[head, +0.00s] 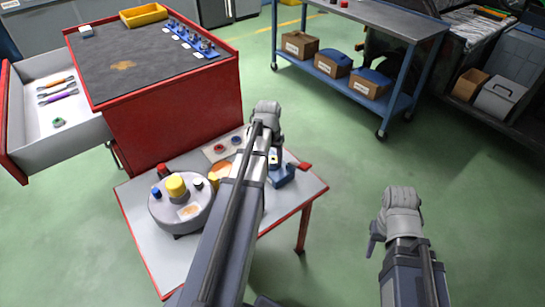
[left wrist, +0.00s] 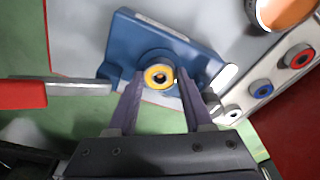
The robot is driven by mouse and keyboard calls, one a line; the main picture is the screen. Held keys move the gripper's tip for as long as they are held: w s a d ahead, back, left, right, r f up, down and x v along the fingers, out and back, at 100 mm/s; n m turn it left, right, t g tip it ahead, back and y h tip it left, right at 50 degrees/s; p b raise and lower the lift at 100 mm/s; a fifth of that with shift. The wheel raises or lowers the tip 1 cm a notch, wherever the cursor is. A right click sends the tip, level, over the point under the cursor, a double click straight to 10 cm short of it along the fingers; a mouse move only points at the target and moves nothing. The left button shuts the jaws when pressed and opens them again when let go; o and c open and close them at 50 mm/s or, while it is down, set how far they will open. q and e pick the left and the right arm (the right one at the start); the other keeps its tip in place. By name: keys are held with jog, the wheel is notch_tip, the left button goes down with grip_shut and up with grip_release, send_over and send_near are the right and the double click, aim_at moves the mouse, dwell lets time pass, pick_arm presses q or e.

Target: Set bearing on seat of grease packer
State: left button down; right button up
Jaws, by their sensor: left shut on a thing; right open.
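The grease packer is a blue block with a round raised seat. It shows in the left wrist view (left wrist: 205,48) and, partly hidden by my left arm, in the head view (head: 285,177). The bearing (left wrist: 153,85), a small yellow ring with a dark centre, is between the fingertips of my left gripper (left wrist: 161,83), which is shut on it. The bearing lines up with the round seat in the left wrist view; I cannot tell whether it touches. My right gripper (head: 384,232) is open and empty, right of the small table, over the floor.
A pale holder (left wrist: 277,70) with red, blue and white rings lies beside the packer. A red-ended grey bar (left wrist: 70,89) reaches toward it. A round grey device (head: 165,212) with a yellow cap stands left on the table. A red cabinet (head: 170,115) stands behind.

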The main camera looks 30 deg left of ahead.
pick_arm(q)
jog(key=shift+c, duration=1.1)
grip_release()
jog(key=shift+o, duration=0.3)
jog(key=shift+o, duration=0.8)
notch_tip(320, 180, up, 8)
jog(key=p, duration=0.8)
jog(key=shift+f, duration=0.1)
